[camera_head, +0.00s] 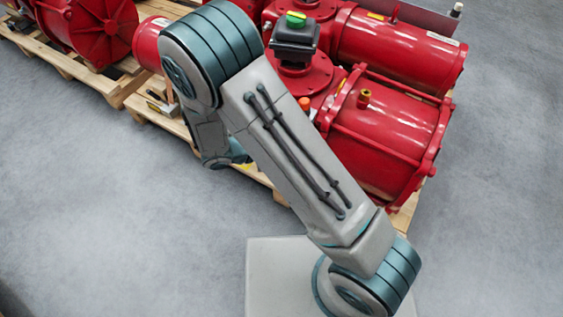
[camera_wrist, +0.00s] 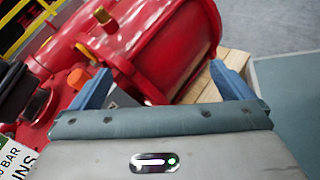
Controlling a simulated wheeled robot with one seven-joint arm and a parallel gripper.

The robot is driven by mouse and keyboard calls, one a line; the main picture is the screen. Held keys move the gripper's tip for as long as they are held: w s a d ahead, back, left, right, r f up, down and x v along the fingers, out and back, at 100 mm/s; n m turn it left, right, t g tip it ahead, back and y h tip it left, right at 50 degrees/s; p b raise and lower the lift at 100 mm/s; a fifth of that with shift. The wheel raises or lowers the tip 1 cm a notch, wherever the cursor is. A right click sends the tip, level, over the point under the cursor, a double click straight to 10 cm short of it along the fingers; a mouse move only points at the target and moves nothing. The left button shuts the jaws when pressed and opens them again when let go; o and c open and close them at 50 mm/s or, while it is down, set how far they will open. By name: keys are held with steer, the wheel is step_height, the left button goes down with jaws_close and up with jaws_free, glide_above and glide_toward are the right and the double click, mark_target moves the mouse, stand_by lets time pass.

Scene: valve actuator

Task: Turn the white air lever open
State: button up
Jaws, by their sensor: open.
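My gripper (camera_wrist: 160,72) shows in the wrist view as two blue fingers spread wide apart, with nothing held between them. A red valve actuator (camera_wrist: 175,40) lies beyond the fingers. A small grey part with a pale edge (camera_wrist: 124,97) shows just inside the left finger; I cannot tell whether it is the white air lever. In the head view the red actuator (camera_head: 385,135) stands on a pallet, and my arm crosses in front of its left side. My fingers are hidden there. No white lever can be made out clearly in the head view.
A black box with a green and yellow top (camera_head: 295,35) sits on the actuator. An orange cap (camera_wrist: 77,78) and a brass fitting (camera_wrist: 104,17) stick out near my gripper. A printed sign (camera_wrist: 18,158) is at lower left. Grey floor (camera_head: 100,200) is clear in front.

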steer(key=a+f+n+t+y+b, duration=0.2)
steer(key=a+f+n+t+b, duration=0.3)
steer(key=f, duration=0.6)
steer(key=a+f+n+t+y+b, duration=0.1)
steer(key=a+f+n+t+b, duration=0.2)
steer(key=a+f+n+t, duration=0.55)
steer(key=w+d+f+m+g+b, duration=0.1)
steer(key=w+d+f+g+b, duration=0.1)
steer(key=w+d, duration=0.9)
steer(key=shift+m, duration=0.35)
steer(key=c, duration=1.4)
steer(key=shift+o, duration=0.2)
